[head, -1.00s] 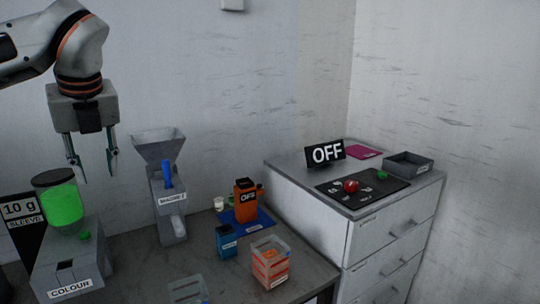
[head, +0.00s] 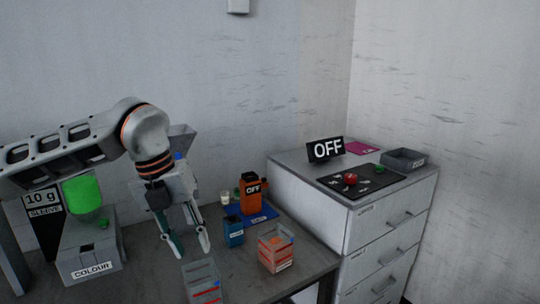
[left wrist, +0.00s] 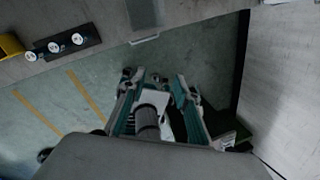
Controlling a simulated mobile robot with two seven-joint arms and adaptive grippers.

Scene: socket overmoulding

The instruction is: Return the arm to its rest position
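My left arm comes in from the left in the head view, reaching across the front of the grey funnel dispenser (head: 183,133). My left gripper (head: 188,246) points down above the table, close to a clear bin with red edges (head: 203,284). Its fingers are apart and nothing is seen held between them. In the left wrist view the gripper (left wrist: 160,82) also shows two separate fingers, with the floor and dark clutter far beyond them. My arm hides most of the funnel dispenser. My right gripper is not in view.
A colour dispenser (head: 90,250) with a green container stands left. A drawer cabinet (head: 385,240) adjoins the table (head: 140,285).

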